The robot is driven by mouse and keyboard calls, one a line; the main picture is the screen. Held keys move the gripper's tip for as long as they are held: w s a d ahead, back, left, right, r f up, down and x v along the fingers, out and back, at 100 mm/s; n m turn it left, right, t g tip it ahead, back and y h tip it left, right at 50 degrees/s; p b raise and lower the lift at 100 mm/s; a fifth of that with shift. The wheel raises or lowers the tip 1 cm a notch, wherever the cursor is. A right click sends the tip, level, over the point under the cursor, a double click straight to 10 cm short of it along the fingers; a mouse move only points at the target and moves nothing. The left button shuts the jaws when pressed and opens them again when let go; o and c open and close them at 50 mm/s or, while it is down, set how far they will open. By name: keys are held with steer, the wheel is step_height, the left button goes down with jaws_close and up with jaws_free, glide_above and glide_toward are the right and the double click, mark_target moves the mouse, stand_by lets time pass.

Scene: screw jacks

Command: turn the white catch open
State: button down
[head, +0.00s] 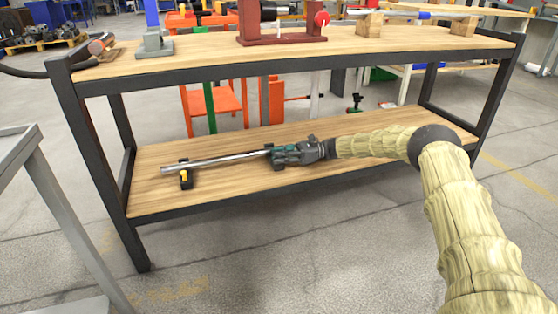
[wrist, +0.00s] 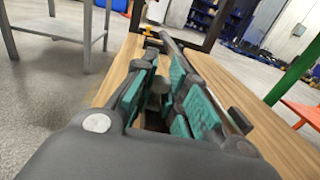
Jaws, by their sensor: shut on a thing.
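My gripper (head: 279,154), with dark fingers and teal pads, is low over the lower shelf. It is shut at the right end of a long grey metal bar (head: 215,161); the exact grip spot is hidden by the fingers. In the wrist view the fingers (wrist: 165,65) point away along the shelf, with a dark round end between the pads. The bar's left part rests on a small black and yellow support (head: 185,177).
The bench's wooden lower shelf (head: 150,203) is mostly clear, under a top shelf edged in dark metal (head: 290,65). Dark legs stand at its corners. A grey table (head: 18,150) is at the left. A grey jack (head: 153,43) stands on top.

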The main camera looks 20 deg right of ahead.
steer(key=shift+a+f+n+g+b, duration=0.1)
steer(key=shift+f+n+g+b, duration=0.1)
steer(key=shift+n+g+b, duration=0.5)
steer(key=shift+s+r+g, duration=0.1)
steer(key=shift+g, duration=0.4)
steer(key=c, duration=1.3)
jaws_free()
steer(key=shift+c, duration=0.2)
steer(key=shift+d, duration=0.2)
steer(key=shift+w+d, duration=0.2)
steer(key=shift+d, duration=2.75)
steer(key=shift+w+d, duration=0.2)
steer(key=shift+d, duration=2.7)
